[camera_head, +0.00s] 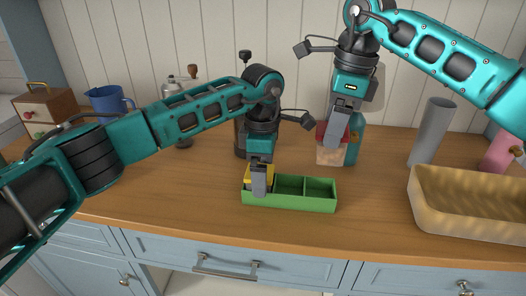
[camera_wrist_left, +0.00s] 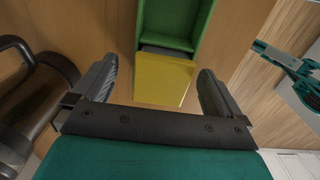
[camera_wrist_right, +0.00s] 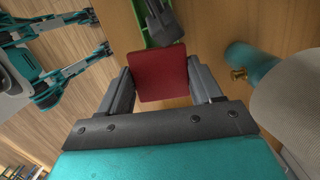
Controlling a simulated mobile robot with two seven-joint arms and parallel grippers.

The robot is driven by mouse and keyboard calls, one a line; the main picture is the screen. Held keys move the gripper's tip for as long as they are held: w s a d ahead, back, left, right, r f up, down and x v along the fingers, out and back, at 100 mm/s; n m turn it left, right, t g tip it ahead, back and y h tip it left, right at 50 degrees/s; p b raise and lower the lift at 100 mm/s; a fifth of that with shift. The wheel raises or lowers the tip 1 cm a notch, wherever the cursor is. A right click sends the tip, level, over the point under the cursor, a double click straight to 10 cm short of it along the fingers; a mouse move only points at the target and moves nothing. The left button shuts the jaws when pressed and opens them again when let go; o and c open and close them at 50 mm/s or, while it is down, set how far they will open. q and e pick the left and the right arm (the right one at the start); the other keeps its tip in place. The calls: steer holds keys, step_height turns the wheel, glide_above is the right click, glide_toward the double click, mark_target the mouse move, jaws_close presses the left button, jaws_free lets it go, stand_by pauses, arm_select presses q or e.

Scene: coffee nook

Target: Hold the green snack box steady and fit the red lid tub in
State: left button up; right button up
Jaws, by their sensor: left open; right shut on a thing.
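The green snack box (camera_head: 305,203) sits on the counter. Its middle and right compartments look empty. A yellow-lid tub (camera_wrist_left: 165,78) stands in its left compartment. My left gripper (camera_head: 260,186) is open, pointing down at that end, with its fingers on either side of the yellow lid in the left wrist view. My right gripper (camera_head: 341,128) is shut on the red lid tub (camera_head: 329,156), behind and right of the box. The red lid (camera_wrist_right: 161,76) lies between its fingers in the right wrist view. I cannot tell whether the tub touches the counter.
A grey cylinder (camera_head: 431,133) and a tan basket (camera_head: 470,213) are at the right. A blue jug (camera_head: 107,101) and a wooden drawer box (camera_head: 45,112) are at the left. The counter right of the box is clear.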

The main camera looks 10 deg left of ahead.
mark_target(289, 191)
arm_select(q)
steer(key=shift+s+f, duration=0.2)
steer(key=shift+f, duration=0.9)
arm_select(e)
steer(key=shift+a+r, duration=0.25)
steer(key=shift+r, duration=0.15)
steer(key=shift+c, duration=0.5)
arm_select(q)
steer(key=shift+d+f, duration=0.1)
steer(key=shift+f, duration=0.65)
steer(key=shift+r, duration=0.1)
steer(key=c, duration=1)
arm_select(e)
steer(key=shift+f, duration=0.1)
steer(key=shift+n, duration=0.5)
arm_select(q)
steer(key=shift+w, duration=0.1)
arm_select(e)
steer(key=shift+s, duration=0.1)
